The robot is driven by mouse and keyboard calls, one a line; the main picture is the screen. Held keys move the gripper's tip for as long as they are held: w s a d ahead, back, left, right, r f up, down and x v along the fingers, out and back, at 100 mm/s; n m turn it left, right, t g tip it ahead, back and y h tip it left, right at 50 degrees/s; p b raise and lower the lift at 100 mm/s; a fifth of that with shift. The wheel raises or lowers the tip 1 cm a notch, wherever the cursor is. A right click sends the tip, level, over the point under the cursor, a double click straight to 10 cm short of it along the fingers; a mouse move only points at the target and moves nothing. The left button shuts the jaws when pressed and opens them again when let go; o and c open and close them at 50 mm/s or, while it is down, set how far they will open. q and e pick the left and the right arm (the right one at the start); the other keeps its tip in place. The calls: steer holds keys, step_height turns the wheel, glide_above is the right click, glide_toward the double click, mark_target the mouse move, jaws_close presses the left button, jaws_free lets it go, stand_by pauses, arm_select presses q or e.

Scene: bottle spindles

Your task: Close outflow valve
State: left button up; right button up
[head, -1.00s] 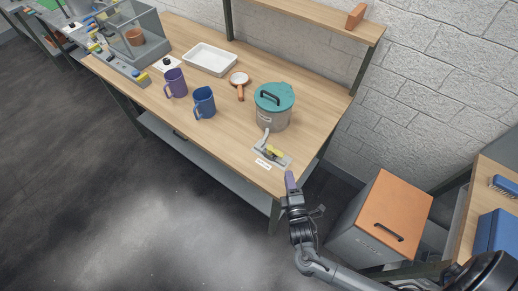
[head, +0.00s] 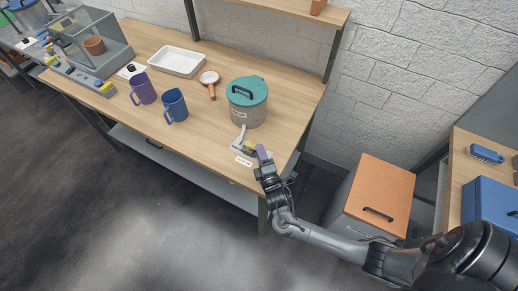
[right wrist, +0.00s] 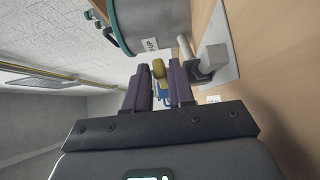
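A small valve-like fixture (head: 240,146) sits near the front right corner of the wooden bench, with a grey base, a pale raised lever and a yellow part. A small white label lies in front of it; its text is too small to read. In the right wrist view its grey base (right wrist: 222,48) is at upper right. My right gripper (head: 261,153) is just right of the fixture in the head view. Its two purple fingers (right wrist: 160,88) are apart, with yellow parts showing beyond the gap and nothing visibly gripped. My left gripper is out of view.
A teal-lidded pot (head: 247,103) stands right behind the fixture. An orange-topped cabinet (head: 376,193) stands right of the bench.

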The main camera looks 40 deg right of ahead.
steer(key=shift+x, duration=1.05)
jaws_close()
